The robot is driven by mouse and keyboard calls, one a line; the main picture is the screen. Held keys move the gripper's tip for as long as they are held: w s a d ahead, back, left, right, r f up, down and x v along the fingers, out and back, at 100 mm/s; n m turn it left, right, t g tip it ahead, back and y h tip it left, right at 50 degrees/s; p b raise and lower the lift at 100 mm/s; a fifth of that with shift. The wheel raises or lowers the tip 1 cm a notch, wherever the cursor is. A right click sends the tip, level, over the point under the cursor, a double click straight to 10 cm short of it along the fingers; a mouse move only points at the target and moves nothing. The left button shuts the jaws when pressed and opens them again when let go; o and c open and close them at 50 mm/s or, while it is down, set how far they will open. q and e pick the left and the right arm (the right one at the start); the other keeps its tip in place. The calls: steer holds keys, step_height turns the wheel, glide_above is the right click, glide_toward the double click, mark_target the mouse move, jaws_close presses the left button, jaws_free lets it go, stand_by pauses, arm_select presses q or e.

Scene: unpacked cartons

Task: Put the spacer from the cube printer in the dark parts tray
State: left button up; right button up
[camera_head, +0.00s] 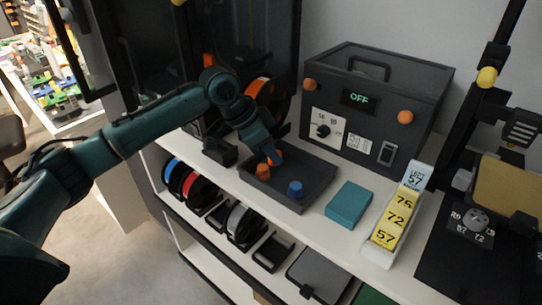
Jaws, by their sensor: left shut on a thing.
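The dark parts tray (318,172) sits on the white shelf top, in front of the box with the OFF display. My left gripper (273,157) is over the tray's back left part, pointing down, shut on a small orange piece that shows only partly at its fingertips. This piece seems to be the spacer, mostly hidden by the fingers. An orange part (262,171) and a blue part (295,188) are in the tray. I cannot tell whether the held piece touches the tray floor. My right gripper is not in view.
The dark box (376,100) with orange knobs stands behind the tray. A teal block (349,204) and a stand of yellow number cards (398,216) are to the right. A dark-framed printer (230,40) is behind my left arm.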

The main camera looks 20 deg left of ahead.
arm_select(q)
steer(key=shift+f, duration=0.8)
steer(key=shift+f, duration=0.15)
steer(key=o, duration=0.7)
steer(key=shift+c, duration=0.2)
steer(key=v, duration=1.2)
steer(key=shift+r+p, duration=0.2)
steer(key=shift+p, duration=0.1)
